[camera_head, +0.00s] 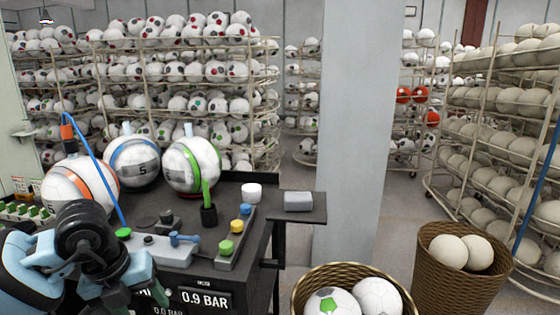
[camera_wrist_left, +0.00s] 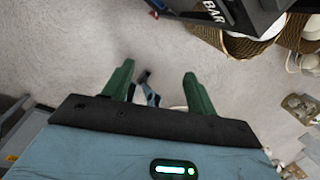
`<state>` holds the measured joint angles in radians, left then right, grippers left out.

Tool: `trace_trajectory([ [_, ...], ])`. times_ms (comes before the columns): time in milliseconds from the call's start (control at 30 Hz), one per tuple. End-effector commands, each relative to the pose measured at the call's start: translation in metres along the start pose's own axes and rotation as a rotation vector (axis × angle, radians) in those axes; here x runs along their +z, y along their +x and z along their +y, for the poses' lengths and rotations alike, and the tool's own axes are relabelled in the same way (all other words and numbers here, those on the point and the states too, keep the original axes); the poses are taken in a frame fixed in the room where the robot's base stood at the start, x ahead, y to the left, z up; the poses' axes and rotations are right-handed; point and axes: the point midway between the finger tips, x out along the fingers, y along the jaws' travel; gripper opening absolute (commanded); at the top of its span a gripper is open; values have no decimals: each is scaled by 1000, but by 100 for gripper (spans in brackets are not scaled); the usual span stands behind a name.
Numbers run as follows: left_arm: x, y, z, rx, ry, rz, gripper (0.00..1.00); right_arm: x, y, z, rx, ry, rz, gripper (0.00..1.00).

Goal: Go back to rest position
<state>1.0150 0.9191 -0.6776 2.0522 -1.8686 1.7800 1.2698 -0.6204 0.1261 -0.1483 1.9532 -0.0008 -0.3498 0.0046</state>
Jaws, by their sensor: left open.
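My left gripper (camera_wrist_left: 158,84) is open in the left wrist view, with its two green fingers apart and nothing between them but floor further below. In the head view my left arm comes in at the lower left, in front of the dark press table (camera_head: 262,196). Three balls stand on the table: one with orange stripes (camera_head: 78,190), one with a blue stripe (camera_head: 133,162) and one with green stripes (camera_head: 192,165). My right gripper is in neither view.
The table front carries a 0.9 BAR display (camera_head: 205,299). A wicker basket with patterned balls (camera_head: 340,303) and a brown basket with plain balls (camera_head: 455,285) stand to the right. A grey pillar (camera_head: 352,130) and ball racks (camera_head: 185,75) are behind. Open floor shows below my left gripper.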

Motion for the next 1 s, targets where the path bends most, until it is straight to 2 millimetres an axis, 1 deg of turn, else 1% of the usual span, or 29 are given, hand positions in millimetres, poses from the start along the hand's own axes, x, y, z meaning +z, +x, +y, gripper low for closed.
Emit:
trace_trajectory([
  [33,-16,15,-14,-69,36,72,57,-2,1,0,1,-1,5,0],
  [67,-27,23,-23,-120,58,116,57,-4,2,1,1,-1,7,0],
  [100,-42,32,-37,-196,85,178,57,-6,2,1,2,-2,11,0],
  [167,-66,43,-58,-326,118,273,57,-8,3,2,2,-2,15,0],
  [200,-83,48,-72,-420,130,337,57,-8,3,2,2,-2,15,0],
  [233,-95,51,-83,-495,134,382,57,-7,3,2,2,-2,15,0],
  [300,-119,52,-106,-671,122,477,57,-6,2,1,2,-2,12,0],
  [400,-142,46,-132,-922,52,584,57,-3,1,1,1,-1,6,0],
  [467,-149,42,-144,-1067,-20,629,57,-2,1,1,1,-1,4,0],
  [533,-151,36,-154,-1226,-131,664,57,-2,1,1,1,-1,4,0],
  [600,-147,34,-158,-1369,-270,680,57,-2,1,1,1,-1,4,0],
  [667,-140,36,-157,-1474,-409,675,57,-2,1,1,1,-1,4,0],
  [767,-123,50,-146,-1604,-680,638,57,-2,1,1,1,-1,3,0],
  [800,-117,60,-138,-1637,-799,614,57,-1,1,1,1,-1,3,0],
  [867,-109,79,-123,-1665,-984,566,57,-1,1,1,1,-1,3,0],
  [900,-105,94,-111,-1667,-1113,532,57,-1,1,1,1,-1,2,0],
  [967,-104,120,-89,-1647,-1306,472,57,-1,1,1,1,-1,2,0],
  [1000,-106,140,-74,-1616,-1436,431,57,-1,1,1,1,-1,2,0],
])
